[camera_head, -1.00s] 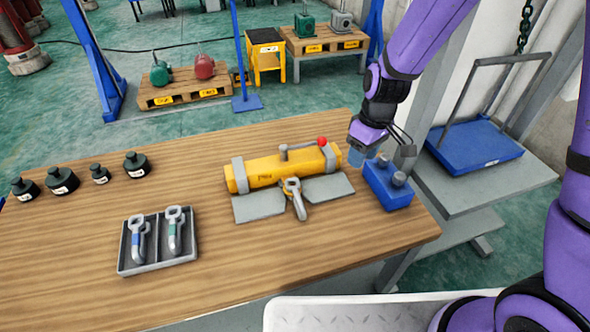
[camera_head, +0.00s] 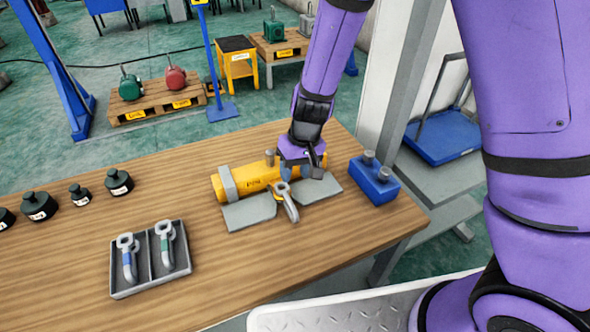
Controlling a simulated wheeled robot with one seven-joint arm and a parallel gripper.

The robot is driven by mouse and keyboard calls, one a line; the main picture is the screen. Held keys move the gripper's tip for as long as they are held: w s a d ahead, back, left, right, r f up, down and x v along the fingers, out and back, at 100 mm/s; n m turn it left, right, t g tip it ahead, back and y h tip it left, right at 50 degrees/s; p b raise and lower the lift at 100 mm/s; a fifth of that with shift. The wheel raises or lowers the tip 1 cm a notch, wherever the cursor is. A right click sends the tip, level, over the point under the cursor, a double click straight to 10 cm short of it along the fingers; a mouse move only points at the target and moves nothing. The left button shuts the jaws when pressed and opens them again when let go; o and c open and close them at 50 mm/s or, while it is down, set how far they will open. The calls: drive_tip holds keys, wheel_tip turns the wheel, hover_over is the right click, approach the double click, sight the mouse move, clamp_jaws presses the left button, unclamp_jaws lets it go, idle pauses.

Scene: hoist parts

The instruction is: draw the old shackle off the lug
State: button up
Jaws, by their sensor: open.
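The old shackle (camera_head: 290,208), grey with a ring-like end, hangs at the front of the yellow cylinder (camera_head: 229,186). Its ring end meets the cylinder's front, where the lug is too small to make out clearly. Its other end points down and toward me, between two grey plates. My gripper (camera_head: 299,172) is open, fingers down, over the right part of the cylinder, just behind and right of the shackle's ring. It hides the red-knobbed lever and part of the cylinder. I cannot tell whether a finger touches the shackle.
A grey tray (camera_head: 149,283) at front left holds two shackles, one blue-marked (camera_head: 128,258), one green-marked (camera_head: 165,245). A blue block (camera_head: 373,185) with two grey pins stands close right of the cylinder. Several black weights (camera_head: 40,206) line the left. Front middle wood is clear.

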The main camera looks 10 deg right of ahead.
sight(289, 199)
drive_tip(key=f, duration=0.3)
drive_tip(key=a+f, duration=0.1)
drive_tip(key=f, duration=0.3)
drive_tip(key=a+f, duration=0.1)
drive_tip(key=f, duration=0.2)
drive_tip(key=shift+s+f, duration=0.3)
clamp_jaws()
